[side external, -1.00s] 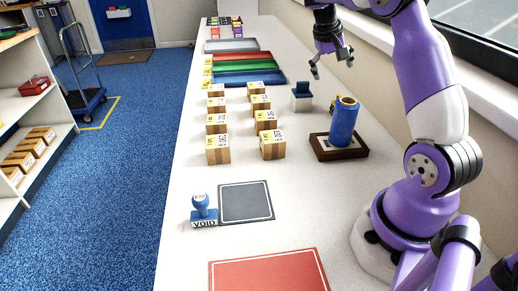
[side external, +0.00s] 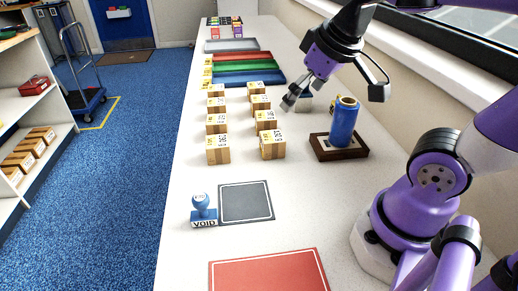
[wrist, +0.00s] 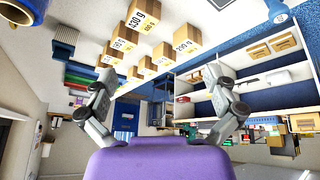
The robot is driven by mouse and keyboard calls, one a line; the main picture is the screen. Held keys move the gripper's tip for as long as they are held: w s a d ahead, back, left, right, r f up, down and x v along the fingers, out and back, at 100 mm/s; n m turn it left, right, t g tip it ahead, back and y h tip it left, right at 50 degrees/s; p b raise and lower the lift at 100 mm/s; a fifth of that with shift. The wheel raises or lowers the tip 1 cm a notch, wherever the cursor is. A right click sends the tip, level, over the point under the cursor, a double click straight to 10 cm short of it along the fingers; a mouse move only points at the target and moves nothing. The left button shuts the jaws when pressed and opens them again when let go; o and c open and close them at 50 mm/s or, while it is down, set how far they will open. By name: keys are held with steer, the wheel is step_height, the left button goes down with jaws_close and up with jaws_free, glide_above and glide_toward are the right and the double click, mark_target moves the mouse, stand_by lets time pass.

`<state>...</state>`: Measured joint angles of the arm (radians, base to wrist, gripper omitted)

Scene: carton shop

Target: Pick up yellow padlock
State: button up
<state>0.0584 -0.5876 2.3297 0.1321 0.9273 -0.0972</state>
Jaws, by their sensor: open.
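A small yellow object (side external: 333,103), likely the yellow padlock, shows in the side view on the bench, just behind the blue cylinder. The cylinder hides part of it, and its shape is too small to make out. My gripper (side external: 289,100) is left of it, above the bench and tilted down to the left. In the wrist view my gripper (wrist: 160,78) has its two fingers spread with nothing between them. I cannot make out the padlock in the wrist view.
The blue cylinder (side external: 343,122) stands on a dark wooden base (side external: 325,153). Several cartons (side external: 218,151) stand in two rows on the left. A VOID stamp (side external: 203,212), grey mat (side external: 246,202) and red mat (side external: 268,275) lie nearer.

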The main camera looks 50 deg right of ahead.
steer(key=shift+n+y, duration=0.5)
steer(key=shift+y, duration=0.1)
steer(key=a, duration=0.1)
steer(key=s+a+f, duration=0.2)
steer(key=shift+s+a, duration=0.25)
steer(key=shift+a, duration=0.1)
steer(key=c, duration=0.5)
steer(key=shift+o, duration=0.2)
steer(key=w+d+f+m+g+h, duration=0.1)
steer(key=w+d+m, duration=0.25)
steer(key=d, duration=0.55)
steer(key=w+d+m+h, duration=0.15)
steer(key=w+d, duration=0.25)
steer(key=d, duration=0.5)
steer(key=d+f+m, duration=0.1)
steer(key=d+f, duration=0.2)
steer(key=d, duration=0.2)
steer(key=s+d+f+m, duration=0.1)
steer(key=d+f, duration=0.2)
steer(key=d, duration=0.3)
steer(key=s+d+f+m+g, duration=0.1)
steer(key=d+f, duration=0.3)
steer(key=d, duration=0.2)
steer(key=shift+s+f+m+h, duration=0.1)
steer(key=shift+s+m+h, duration=0.15)
steer(key=shift+m, duration=0.15)
steer(key=shift+x, duration=3.05)
